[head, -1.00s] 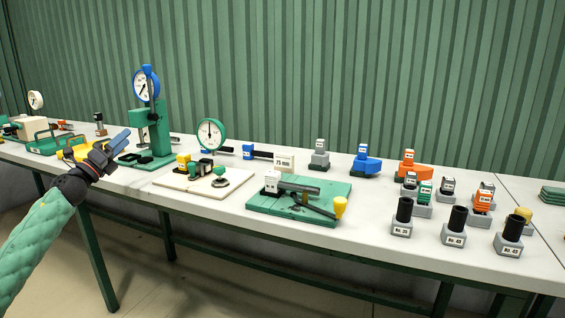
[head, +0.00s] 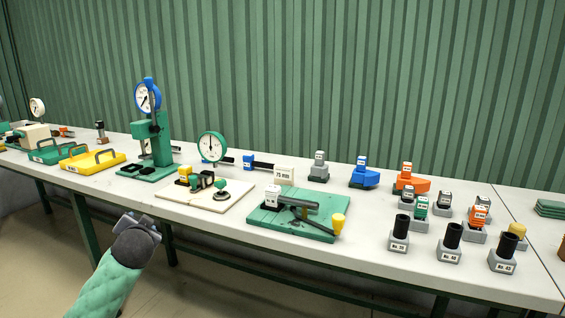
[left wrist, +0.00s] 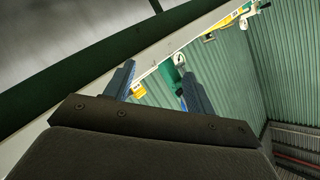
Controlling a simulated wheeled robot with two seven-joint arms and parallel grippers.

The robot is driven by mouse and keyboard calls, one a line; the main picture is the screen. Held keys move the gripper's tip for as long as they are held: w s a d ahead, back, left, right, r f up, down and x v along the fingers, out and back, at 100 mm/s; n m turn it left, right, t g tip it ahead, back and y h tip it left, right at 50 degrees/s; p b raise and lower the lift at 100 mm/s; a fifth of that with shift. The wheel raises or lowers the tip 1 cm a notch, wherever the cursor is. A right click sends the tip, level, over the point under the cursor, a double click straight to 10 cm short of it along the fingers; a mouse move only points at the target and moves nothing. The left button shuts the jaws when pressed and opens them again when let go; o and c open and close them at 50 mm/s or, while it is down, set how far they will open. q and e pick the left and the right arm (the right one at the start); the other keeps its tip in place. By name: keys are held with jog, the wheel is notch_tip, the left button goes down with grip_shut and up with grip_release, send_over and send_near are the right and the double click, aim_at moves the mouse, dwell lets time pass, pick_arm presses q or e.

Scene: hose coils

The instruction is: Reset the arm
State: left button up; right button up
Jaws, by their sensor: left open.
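My left gripper (head: 140,222) is in front of the table's front edge, below the tabletop, with its arm coming in from the lower left. In the left wrist view its two blue fingers (left wrist: 158,88) stand apart with nothing between them. The fingers are small and partly hidden behind the wrist in the head view. My right gripper is not in view.
The white table (head: 120,192) holds a green gauge stand (head: 150,125), a yellow tray (head: 75,165), a green plate (head: 270,225) with a grey tube fixture, and several grey-based holders at the right. The floor in front is clear.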

pick_arm(q)
jog(key=s+d+f+g+h+p, duration=0.35)
jog(key=s+d+f, duration=0.4)
jog(key=s, duration=0.25)
jog(key=s+d+f+g+h+p, duration=0.2)
jog(key=s+d+f+g+p, duration=0.15)
jog(key=s+d+f, duration=0.45)
jog(key=s+d+f+g+p, duration=0.1)
jog(key=s+d+p, duration=0.2)
jog(key=s, duration=0.6)
jog(key=s+d+f+n+g+h+p, duration=0.1)
jog(key=s+d+f+g+p, duration=0.1)
jog(key=s, duration=0.8)
jog(key=s+d+f+g+h+p, duration=0.1)
jog(key=s+d+p, duration=0.3)
jog(key=s, duration=0.6)
jog(key=shift+d+f+n+g, duration=0.3)
jog(key=shift+d+f+n, duration=0.15)
jog(key=shift+f, duration=0.2)
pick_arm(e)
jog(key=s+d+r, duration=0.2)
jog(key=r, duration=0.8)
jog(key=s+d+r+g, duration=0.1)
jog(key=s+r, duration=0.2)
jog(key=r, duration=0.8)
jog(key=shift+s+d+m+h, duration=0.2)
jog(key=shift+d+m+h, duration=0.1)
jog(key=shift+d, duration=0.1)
pick_arm(q)
jog(key=shift+s, duration=0.15)
